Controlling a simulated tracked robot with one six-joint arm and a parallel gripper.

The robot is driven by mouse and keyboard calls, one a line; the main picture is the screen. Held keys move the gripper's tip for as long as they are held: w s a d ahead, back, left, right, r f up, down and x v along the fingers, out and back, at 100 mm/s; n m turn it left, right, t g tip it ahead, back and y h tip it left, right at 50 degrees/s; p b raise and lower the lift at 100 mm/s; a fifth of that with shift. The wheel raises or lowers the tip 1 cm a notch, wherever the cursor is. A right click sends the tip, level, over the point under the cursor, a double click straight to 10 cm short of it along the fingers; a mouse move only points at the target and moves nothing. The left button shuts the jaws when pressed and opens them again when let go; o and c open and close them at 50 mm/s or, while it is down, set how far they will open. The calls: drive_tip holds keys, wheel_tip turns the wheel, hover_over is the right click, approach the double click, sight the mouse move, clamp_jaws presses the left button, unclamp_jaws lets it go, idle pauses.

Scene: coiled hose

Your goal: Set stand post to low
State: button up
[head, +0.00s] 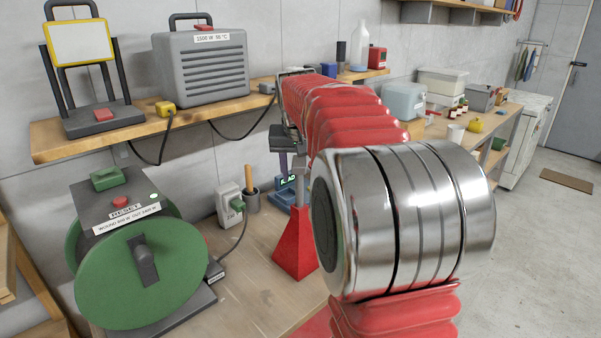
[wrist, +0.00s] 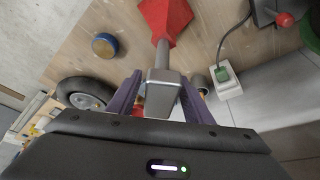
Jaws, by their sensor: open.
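The stand has a red tapered base (head: 295,242) on the workbench, and it also shows at the top of the wrist view (wrist: 165,18). Its grey post (wrist: 162,58) rises from the base to a grey block-shaped head. My gripper (wrist: 159,74) is open, with its purple fingers on either side of this head. I cannot tell whether either finger touches it. In the head view my arm covers the upper part of the stand, and only a bit of a purple finger shows. The post's height marking is not readable.
A wooden shelf (head: 225,112) with a grey heater (head: 201,68) runs above.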

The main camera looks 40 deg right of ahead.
clamp_jaws()
idle(0.4)
